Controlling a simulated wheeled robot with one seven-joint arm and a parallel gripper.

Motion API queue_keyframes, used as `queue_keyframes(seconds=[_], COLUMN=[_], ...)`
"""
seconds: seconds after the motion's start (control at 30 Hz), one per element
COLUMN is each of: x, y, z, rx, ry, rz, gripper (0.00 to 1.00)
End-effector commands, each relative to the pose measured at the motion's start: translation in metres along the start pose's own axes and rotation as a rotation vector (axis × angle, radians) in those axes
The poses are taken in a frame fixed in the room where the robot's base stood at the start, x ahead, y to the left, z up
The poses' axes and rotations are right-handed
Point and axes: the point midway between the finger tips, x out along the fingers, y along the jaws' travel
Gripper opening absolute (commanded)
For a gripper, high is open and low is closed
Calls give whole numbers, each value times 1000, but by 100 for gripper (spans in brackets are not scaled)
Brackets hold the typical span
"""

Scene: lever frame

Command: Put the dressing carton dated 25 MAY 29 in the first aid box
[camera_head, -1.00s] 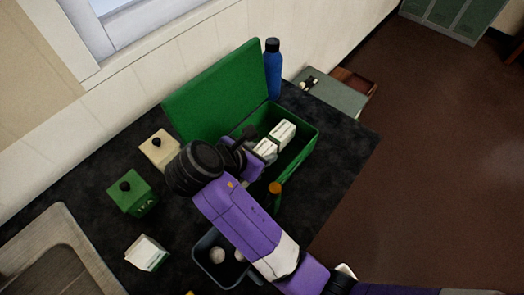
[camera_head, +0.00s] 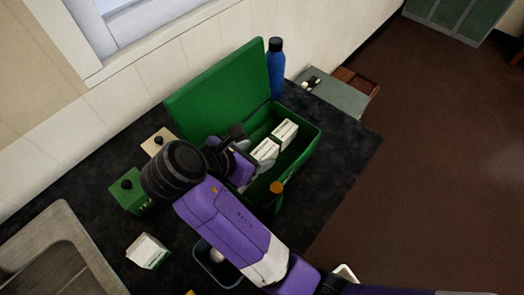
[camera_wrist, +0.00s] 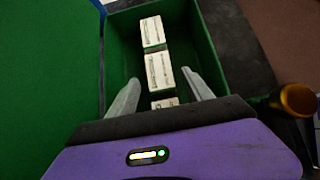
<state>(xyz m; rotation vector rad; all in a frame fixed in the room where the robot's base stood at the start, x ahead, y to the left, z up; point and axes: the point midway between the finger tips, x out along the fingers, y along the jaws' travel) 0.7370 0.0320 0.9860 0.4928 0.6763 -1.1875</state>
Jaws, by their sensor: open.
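The green first aid box (camera_head: 308,150) stands open on the dark counter, its lid raised at the back left. White cartons lie in it in a row: a far one (camera_head: 285,132), also in the wrist view (camera_wrist: 152,30), and a middle one (camera_head: 265,150), also there (camera_wrist: 160,72). The wrist view shows part of a third (camera_wrist: 165,103) nearest my gripper. My gripper (camera_wrist: 160,77) is open over the box's left part, fingers either side of the row. Another white and green carton (camera_head: 148,252) stands on the counter at front left. No date is readable.
A blue bottle (camera_head: 275,68) stands behind the box, and an orange-capped bottle (camera_head: 275,195) in front. A green canister (camera_head: 130,190), a cream canister (camera_head: 158,142), a grey bin (camera_head: 203,262) and a sink (camera_head: 60,225) are to the left. Counter right of the box is clear.

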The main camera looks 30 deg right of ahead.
Motion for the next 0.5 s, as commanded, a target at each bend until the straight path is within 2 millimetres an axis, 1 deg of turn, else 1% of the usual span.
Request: queue_keyframes(seconds=[0.03,0.1,0.3,0.5], x=[-11,-20,-45,-64], y=[1,1,1,1], z=[2,2,2,1], rx=[-2,-3,-2,-1], ry=[2,1,1,2], rz=[3,3,3,1], gripper=[59,59,59,59])
